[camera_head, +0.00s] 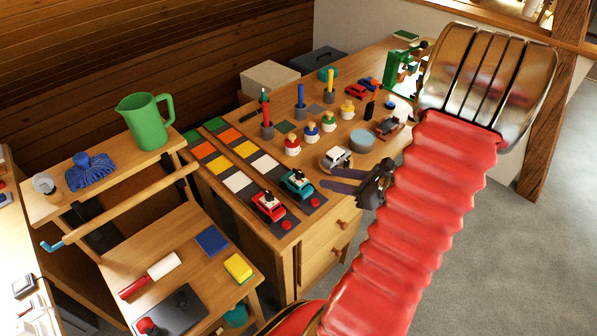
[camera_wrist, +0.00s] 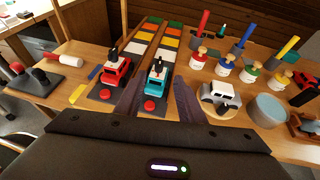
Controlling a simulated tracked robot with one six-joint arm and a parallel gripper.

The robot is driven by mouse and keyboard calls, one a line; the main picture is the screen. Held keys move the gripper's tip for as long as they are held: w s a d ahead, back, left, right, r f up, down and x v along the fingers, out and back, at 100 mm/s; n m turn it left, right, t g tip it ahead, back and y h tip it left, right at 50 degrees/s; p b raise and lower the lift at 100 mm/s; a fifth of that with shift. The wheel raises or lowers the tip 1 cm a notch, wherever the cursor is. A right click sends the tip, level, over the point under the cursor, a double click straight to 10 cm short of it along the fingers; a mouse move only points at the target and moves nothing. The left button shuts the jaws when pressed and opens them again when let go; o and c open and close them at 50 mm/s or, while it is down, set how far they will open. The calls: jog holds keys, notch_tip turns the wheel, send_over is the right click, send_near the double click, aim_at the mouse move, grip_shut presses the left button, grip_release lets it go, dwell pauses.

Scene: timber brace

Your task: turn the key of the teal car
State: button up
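The teal car (camera_head: 297,183) stands on a dark pad at the front end of a coloured track, right of a red car (camera_head: 268,206). In the wrist view the teal car (camera_wrist: 155,83) shows between my two fingers, with a dark upright piece like a key (camera_wrist: 158,64) on its top. A red button (camera_wrist: 149,104) lies in front of it. My gripper (camera_head: 326,178) is open and empty, its dark fingers spread to the right of the teal car. In the wrist view my gripper (camera_wrist: 156,86) has one finger on each side of the car's line. I see no contact.
A white car (camera_wrist: 219,95) on a round wooden base and a blue-grey round block (camera_wrist: 270,110) stand close on the right. Several peg figures and coloured candle-like posts stand behind. A low shelf with a green jug (camera_head: 146,122) is left.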

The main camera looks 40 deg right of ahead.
aim_at(300, 172)
jog(key=shift+w, duration=0.1)
jog(key=x, duration=1.3)
jog(key=shift+w+a+f, duration=0.1)
jog(key=shift+w, duration=0.2)
jog(key=shift+c, duration=0.3)
grip_shut()
